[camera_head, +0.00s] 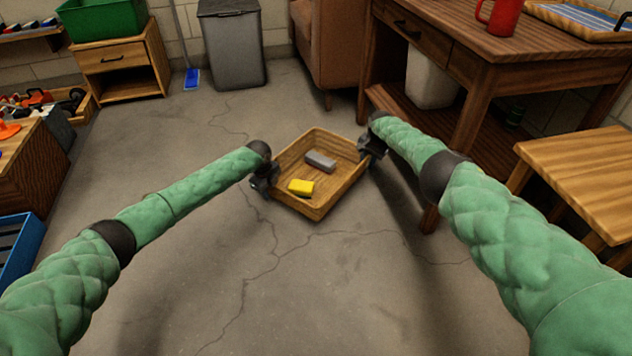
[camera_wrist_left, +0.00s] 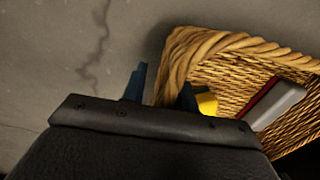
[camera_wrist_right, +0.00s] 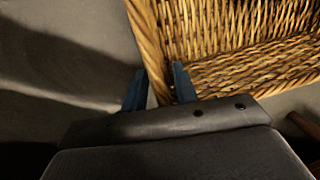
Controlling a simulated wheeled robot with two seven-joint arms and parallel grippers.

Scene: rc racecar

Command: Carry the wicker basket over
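The wicker basket (camera_head: 318,207) is a tan woven rectangular tray in the middle of the head view, roughly level. A yellow block (camera_head: 301,186) and a grey block (camera_head: 320,161) lie in it. My left gripper (camera_head: 268,183) is at its left side; in the left wrist view its fingers (camera_wrist_left: 162,88) straddle the basket's wall (camera_wrist_left: 200,45). My right gripper (camera_head: 370,147) is at the right side; in the right wrist view its fingers (camera_wrist_right: 160,85) close about the rim (camera_wrist_right: 147,35). The wrist views partly hide the gripped wall. The gap beneath the basket is hard to judge.
A wooden desk (camera_head: 480,45) with a red mug (camera_head: 499,16) stands close on the right, its front leg near my right arm. A wooden stool (camera_head: 580,165) is further right. A grey bin (camera_head: 232,45) and a small cabinet (camera_head: 120,60) stand at the back. Floor in front is clear.

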